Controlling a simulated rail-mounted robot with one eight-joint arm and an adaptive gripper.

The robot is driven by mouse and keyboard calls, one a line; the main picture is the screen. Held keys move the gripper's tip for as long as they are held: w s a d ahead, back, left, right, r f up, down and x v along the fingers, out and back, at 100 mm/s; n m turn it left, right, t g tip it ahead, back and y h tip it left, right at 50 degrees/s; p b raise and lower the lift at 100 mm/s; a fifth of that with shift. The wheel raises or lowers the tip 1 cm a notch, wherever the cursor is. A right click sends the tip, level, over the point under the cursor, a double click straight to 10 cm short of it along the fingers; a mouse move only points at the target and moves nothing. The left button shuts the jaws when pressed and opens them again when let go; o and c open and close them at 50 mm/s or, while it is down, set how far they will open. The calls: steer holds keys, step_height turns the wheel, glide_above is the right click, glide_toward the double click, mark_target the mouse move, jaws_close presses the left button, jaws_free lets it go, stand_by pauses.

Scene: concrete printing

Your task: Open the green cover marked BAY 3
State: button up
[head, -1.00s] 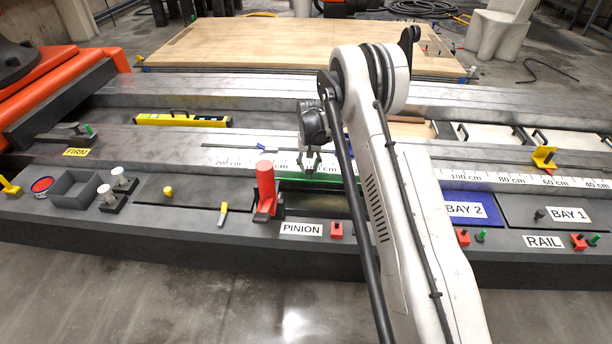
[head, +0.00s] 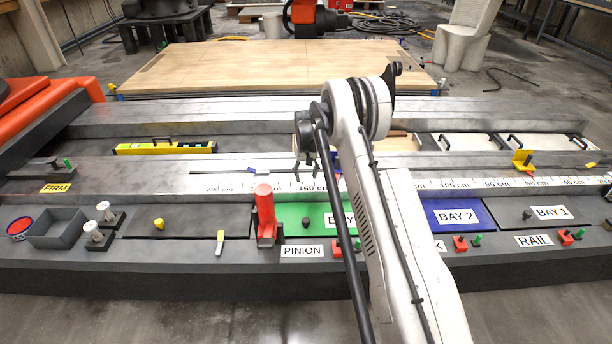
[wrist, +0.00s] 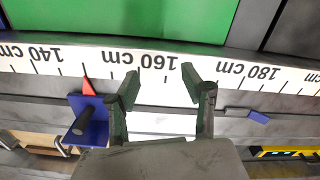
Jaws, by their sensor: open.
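The green cover (head: 288,212) lies flat over its bay in the front deck. Its label begins "BAY" in the head view; the rest is hidden behind my arm. A dark knob (head: 306,223) stands on its front left part. In the wrist view, part of the green cover (wrist: 120,18) shows at the top, beyond the scale. My gripper (head: 306,174) is behind the cover, over the scale strip. In the wrist view my gripper (wrist: 160,72) has its fingers spread apart with nothing between them, near the 160 cm mark.
A red upright block (head: 265,212) stands at the cover's left edge. The blue BAY 2 cover (head: 440,214) lies to the right, partly behind my arm. A blue slider with a red pointer (wrist: 90,120) is beside my left finger in the wrist view. A yellow level (head: 165,147) lies behind.

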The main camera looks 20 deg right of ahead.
step_height(320, 180, up, 12)
stand_by(0.6)
stand_by(0.4)
